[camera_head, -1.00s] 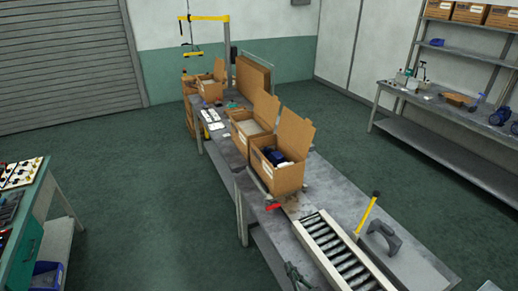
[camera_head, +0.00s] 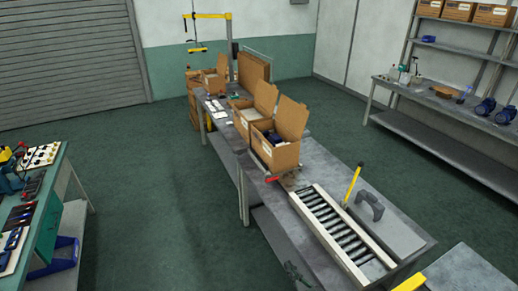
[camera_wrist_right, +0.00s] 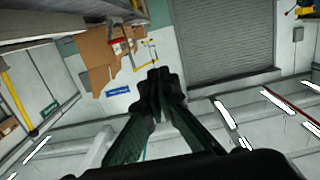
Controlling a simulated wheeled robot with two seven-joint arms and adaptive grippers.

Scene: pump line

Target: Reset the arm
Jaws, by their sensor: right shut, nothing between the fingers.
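My right gripper (camera_head: 296,272) shows small and dark at the bottom of the head view, in front of the near end of the long bench. In the right wrist view the two dark fingers of the right gripper (camera_wrist_right: 158,80) meet at their tips, with nothing between them. Behind the fingertips are the roller shutter and a wall, seen upside down with the ceiling lights low in the picture. My left gripper shows in neither view.
A teal workbench (camera_head: 48,215) stands at left, shelving at right. A grey, yellow-edged surface (camera_head: 465,275) is at bottom right. Floor between benches is clear.

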